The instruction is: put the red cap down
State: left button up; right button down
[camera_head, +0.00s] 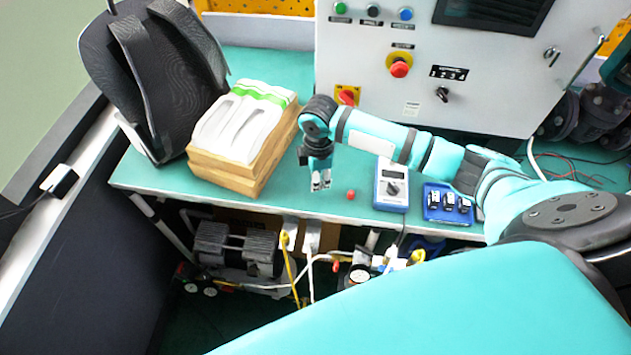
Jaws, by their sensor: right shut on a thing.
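A small red cap (351,194) stands on the green bench top (285,205), near its front edge. My right gripper (321,184) points down over the bench, to the left of the red cap and apart from it in the picture. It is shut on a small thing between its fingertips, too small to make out. My left gripper is not in view.
A handheld meter (392,190) and a blue tray (434,213) lie right. A control cabinet (370,60) stands behind.

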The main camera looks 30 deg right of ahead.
jog(key=shift+w, duration=0.35)
jog(key=shift+w+f+p, duration=0.1)
jog(key=shift+f+p, duration=0.4)
jog(key=shift+f, duration=1.35)
jog(key=shift+f, duration=0.15)
jog(key=c, duration=1.4)
grip_release()
jog(key=shift+o, duration=0.2)
notch_tip(320, 180, up, 12)
jog(key=b, duration=0.1)
jog(key=shift+r, duration=0.2)
